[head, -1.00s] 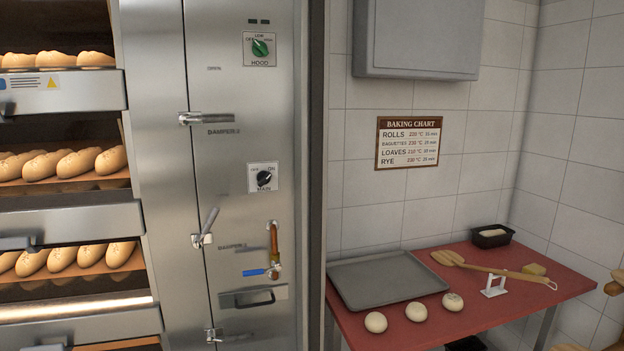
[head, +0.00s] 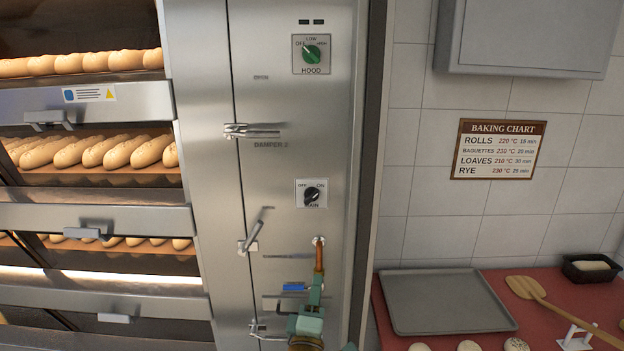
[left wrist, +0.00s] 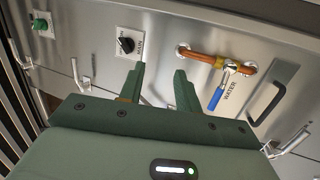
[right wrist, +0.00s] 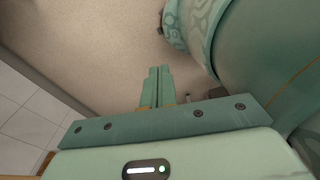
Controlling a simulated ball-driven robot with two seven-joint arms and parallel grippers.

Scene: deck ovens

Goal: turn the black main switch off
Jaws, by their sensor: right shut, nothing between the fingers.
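The black main switch (head: 312,196) is a rotary knob on a white plate marked OFF at left and ON at right, on the steel panel. Its pointer seems to lean up and right, toward ON. It also shows in the left wrist view (left wrist: 126,45), beyond the fingers. My left gripper (head: 316,283) is below the switch in the head view, in front of the water valve, apart from the switch. In the left wrist view its fingers (left wrist: 158,70) are spread with nothing between them. My right gripper (right wrist: 158,70) is shut and empty, away from the panel.
A green hood switch (head: 311,54) sits above the main switch. Damper levers (head: 252,236) stick out at left. The blue-handled water valve (head: 294,287) and copper pipe (head: 319,256) are below. Ovens with bread are at left; a red table (head: 550,293) with a tray (head: 440,300) is at right.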

